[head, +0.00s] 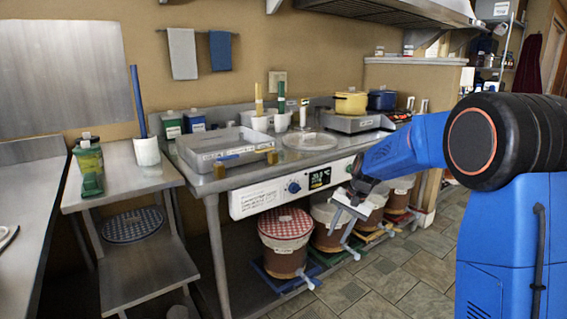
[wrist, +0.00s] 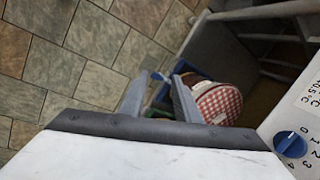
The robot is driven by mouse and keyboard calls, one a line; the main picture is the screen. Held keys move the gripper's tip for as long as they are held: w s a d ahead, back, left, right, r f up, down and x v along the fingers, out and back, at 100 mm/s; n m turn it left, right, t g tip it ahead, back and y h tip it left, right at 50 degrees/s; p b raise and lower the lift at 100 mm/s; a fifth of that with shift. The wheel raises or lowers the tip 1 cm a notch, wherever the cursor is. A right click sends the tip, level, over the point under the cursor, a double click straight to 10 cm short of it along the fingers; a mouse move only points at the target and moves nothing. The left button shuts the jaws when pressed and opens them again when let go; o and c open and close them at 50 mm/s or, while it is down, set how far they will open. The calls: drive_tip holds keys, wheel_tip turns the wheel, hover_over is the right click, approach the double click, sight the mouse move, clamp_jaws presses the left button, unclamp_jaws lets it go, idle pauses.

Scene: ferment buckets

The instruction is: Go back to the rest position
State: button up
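A bucket with a red-checked cloth cover (head: 286,224) stands under the counter. Its checked cover (wrist: 218,103) shows beyond the right finger in the wrist view.
The control panel (head: 280,190) with a blue knob (wrist: 290,144) is close to my gripper. More covered buckets (head: 328,235) stand in a row under the steel counter (head: 230,182). A side table (head: 118,178) holds a green jar (head: 90,170). The tiled floor (head: 400,265) in front is clear.

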drive_tip(key=s+d+r+n+t, duration=0.1)
drive_tip(key=s+d+r, duration=0.15)
drive_tip(key=s, duration=0.45)
drive_tip(key=s+d+r+n+h, duration=0.1)
drive_tip(key=s+r, duration=0.3)
drive_tip(key=s, duration=0.3)
drive_tip(key=s+d+r+n+t, duration=0.1)
drive_tip(key=s+d+r, duration=0.1)
drive_tip(key=s+r, duration=0.35)
drive_tip(key=s+d+f+n+t+h, duration=0.1)
drive_tip(key=s+d+f, duration=0.1)
drive_tip(key=s, duration=0.9)
drive_tip(key=s+d+f+n+t+h, duration=0.1)
drive_tip(key=s+d+f+n, duration=0.1)
drive_tip(key=s, duration=1)
drive_tip(key=shift+s+d+f, duration=0.2)
